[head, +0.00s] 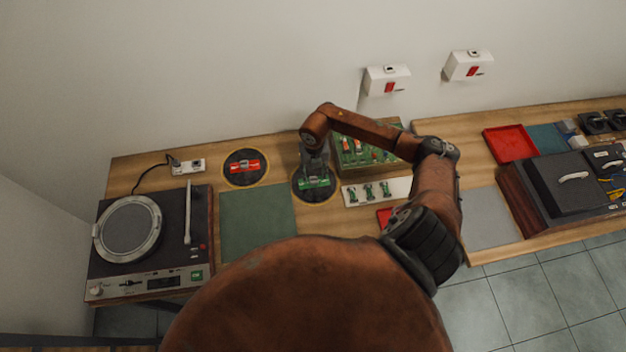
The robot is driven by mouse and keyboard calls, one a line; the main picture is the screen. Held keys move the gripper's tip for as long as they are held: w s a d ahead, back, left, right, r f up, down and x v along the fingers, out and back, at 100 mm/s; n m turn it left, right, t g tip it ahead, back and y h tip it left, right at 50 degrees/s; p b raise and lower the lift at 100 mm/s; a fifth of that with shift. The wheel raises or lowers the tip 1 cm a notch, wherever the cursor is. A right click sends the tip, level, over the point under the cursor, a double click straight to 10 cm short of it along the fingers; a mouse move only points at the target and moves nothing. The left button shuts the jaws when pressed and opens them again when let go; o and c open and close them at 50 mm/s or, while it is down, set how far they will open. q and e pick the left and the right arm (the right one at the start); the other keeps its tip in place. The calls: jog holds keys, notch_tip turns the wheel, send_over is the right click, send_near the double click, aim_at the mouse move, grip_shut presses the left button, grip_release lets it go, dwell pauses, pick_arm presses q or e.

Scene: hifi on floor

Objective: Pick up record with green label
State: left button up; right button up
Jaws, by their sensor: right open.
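The record with the green label (309,197) lies flat on the wooden surface, a dark disc with a thin yellowish rim. My right gripper (314,180) is open, pointing down over the middle of this record. It hides part of the disc, and I cannot tell whether the fingers touch the green label piece. A second record, with a red label (245,167), lies to its left, clear of the gripper. My left gripper is not in view.
A turntable (125,240) stands at the far left, with a green mat (257,222) beside it. A green circuit board (362,152) and a white strip with green parts (376,191) lie close right of the gripper. A red tray (509,144) and dark case (565,183) stand farther right.

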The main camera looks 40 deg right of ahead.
aim_at(314, 179)
jog(key=f, duration=0.3)
jog(key=shift+w+d+f+p, duration=0.1)
jog(key=shift+w+f+p, duration=0.2)
jog(key=shift+f+p, duration=0.1)
jog(key=shift+s+d+f, duration=0.1)
jog(key=shift+f, duration=0.5)
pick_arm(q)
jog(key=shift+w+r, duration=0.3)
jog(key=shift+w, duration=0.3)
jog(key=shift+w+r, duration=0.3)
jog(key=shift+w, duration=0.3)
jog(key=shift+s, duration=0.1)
pick_arm(e)
jog(key=shift+c, duration=0.2)
jog(key=c, duration=0.5)
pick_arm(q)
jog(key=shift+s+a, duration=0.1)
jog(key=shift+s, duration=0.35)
pick_arm(e)
grip_shut()
